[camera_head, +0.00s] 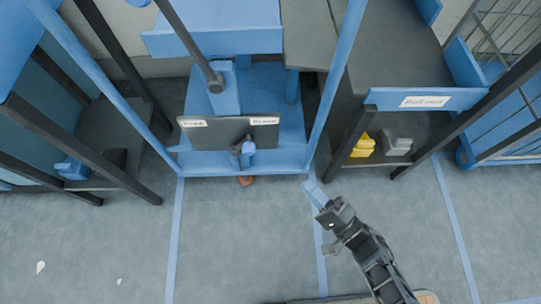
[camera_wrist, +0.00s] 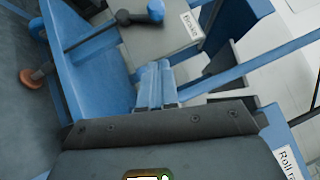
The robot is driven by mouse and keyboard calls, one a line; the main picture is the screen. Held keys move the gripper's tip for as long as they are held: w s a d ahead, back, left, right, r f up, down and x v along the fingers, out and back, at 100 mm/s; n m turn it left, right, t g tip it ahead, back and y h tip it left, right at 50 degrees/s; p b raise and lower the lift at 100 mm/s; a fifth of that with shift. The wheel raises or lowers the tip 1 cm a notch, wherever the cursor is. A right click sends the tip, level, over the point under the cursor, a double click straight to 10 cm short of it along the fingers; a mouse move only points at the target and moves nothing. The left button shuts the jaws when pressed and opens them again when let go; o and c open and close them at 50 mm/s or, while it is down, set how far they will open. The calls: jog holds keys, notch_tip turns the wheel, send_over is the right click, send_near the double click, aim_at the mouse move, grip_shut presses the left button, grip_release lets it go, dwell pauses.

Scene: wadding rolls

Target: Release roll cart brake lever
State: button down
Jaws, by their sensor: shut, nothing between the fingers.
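The blue roll cart (camera_head: 285,165) carries a dark grey plate (camera_head: 215,135) on its front, with a white label at each upper corner. The brake lever (camera_head: 247,149), with a blue handle, sits at the plate's lower middle and points down toward the front. The wrist view shows the lever's dark arm and blue end (camera_wrist: 155,11) near a white label (camera_wrist: 192,25). My gripper (camera_head: 310,188) is shut and empty, its blue fingers to the right of and below the lever, apart from it. The fingers also show in the wrist view (camera_wrist: 155,85). The label words are hard to read.
An orange-brown caster (camera_head: 246,181) is under the cart's front edge. A dark shelf unit with a blue labelled front (camera_head: 425,100) stands at right, holding a yellow item (camera_head: 363,145) and a grey item (camera_head: 397,143). Open grey floor (camera_head: 240,240) lies in front of the cart.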

jog(key=shift+w+a+f, duration=0.1)
jog(key=shift+w+a, duration=0.05)
jog(key=b, duration=0.3)
send_near(243, 150)
jog(key=shift+w, duration=2.45)
jog(key=shift+a+f, duration=0.2)
jog(key=shift+a, duration=0.2)
jog(key=shift+r+p, duration=0.1)
jog(key=shift+p, duration=0.2)
